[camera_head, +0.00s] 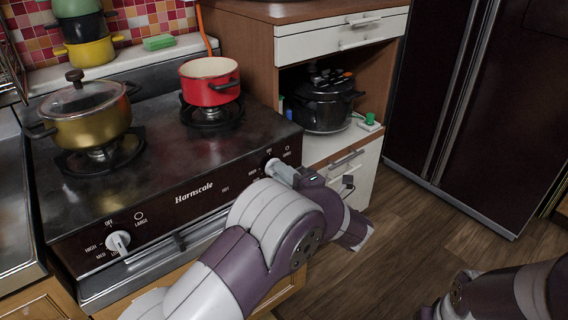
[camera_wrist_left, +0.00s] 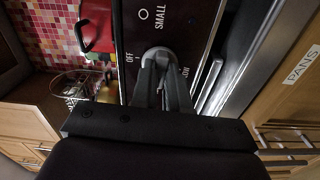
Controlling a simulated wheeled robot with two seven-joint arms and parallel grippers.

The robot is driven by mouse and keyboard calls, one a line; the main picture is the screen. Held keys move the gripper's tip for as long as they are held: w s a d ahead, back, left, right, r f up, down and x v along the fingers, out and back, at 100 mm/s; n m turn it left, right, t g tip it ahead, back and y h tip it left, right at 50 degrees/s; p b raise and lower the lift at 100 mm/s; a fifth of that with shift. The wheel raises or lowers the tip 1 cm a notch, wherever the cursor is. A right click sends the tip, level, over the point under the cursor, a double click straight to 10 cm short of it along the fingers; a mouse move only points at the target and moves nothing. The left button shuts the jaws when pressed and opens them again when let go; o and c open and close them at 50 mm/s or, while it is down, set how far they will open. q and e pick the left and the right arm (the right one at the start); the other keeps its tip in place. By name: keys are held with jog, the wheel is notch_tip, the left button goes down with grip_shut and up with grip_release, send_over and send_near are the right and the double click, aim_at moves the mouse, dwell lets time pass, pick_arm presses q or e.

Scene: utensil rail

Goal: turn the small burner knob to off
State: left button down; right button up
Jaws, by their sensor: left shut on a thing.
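The small burner knob (camera_head: 271,163) is a pale round knob at the right end of the stove's dark front panel. My right gripper is out of view; only part of my right arm shows at the lower right.
The large burner knob (camera_head: 118,241) is at the panel's left end. A gold lidded pot (camera_head: 92,117) and a red pot (camera_head: 210,84) stand on the burners. An oven handle bar (camera_head: 165,262) runs below the panel. The wooden floor (camera_head: 400,235) to the right is clear.

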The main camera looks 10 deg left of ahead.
pick_arm(q)
jog(key=shift+m+p, duration=7.35)
jog(key=shift+m, duration=1.15)
jog(key=shift+s+f, duration=0.1)
jog(key=shift+f, duration=0.05)
jog(key=c, duration=1.1)
grip_release()
jog(key=v, duration=1.2)
jog(key=shift+s+d, duration=0.25)
